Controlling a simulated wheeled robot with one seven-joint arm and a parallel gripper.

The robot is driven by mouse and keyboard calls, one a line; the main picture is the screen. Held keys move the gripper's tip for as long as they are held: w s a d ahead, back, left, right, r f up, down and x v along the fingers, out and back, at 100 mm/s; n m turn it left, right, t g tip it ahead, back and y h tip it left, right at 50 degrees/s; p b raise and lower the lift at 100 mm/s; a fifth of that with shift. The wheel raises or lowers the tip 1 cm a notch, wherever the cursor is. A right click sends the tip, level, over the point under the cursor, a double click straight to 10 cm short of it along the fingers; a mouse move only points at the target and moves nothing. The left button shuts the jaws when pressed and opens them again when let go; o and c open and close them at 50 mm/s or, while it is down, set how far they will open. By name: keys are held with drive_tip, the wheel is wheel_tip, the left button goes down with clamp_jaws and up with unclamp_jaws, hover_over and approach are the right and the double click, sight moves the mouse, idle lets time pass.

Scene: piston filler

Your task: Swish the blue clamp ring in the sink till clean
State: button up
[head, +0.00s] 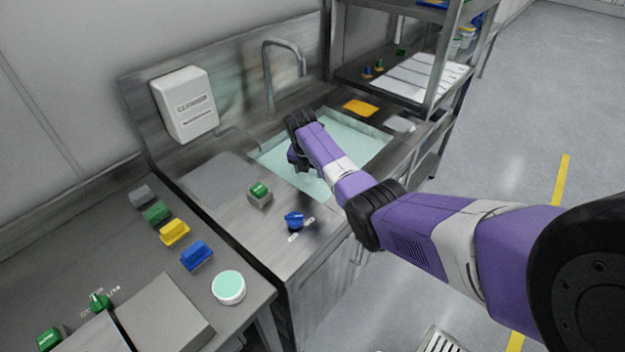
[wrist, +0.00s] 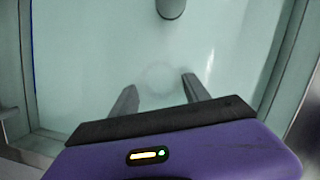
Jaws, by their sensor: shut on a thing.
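The sink (head: 372,130) holds pale turquoise water, which fills most of the wrist view (wrist: 100,50). My gripper (head: 305,168) reaches down into the sink basin. In the wrist view its two dark fingers (wrist: 158,82) stand a little apart and point into the water. A faint round outline, the clamp ring (wrist: 160,73), shows between the fingertips; its blue colour and any dirt cannot be made out. My gripper is shut on it. In the head view my wrist hides the ring.
A faucet (head: 270,75) arches over the basin; its spout end (wrist: 171,8) shows near the fingers. A cleanser dispenser (head: 185,104) hangs on the backsplash. A green-topped block (head: 260,195) and a blue knob-like part (head: 293,220) stand in front. A shelf rack (head: 440,60) is at the right.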

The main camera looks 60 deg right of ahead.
drive_tip(key=shift+s+a+r+p, duration=0.1)
drive_tip(key=shift+s+a+p, duration=0.1)
drive_tip(key=shift+s+p, duration=0.95)
drive_tip(key=shift+w, duration=0.3)
drive_tip(key=shift+w+d+b, duration=0.2)
drive_tip(key=shift+w+b, duration=0.25)
drive_tip(key=shift+b, duration=0.1)
wheel_tip(320, 180, up, 10)
drive_tip(key=p, duration=0.9)
drive_tip(key=shift+r, duration=0.15)
idle(0.8)
drive_tip(key=shift+r, duration=1.9)
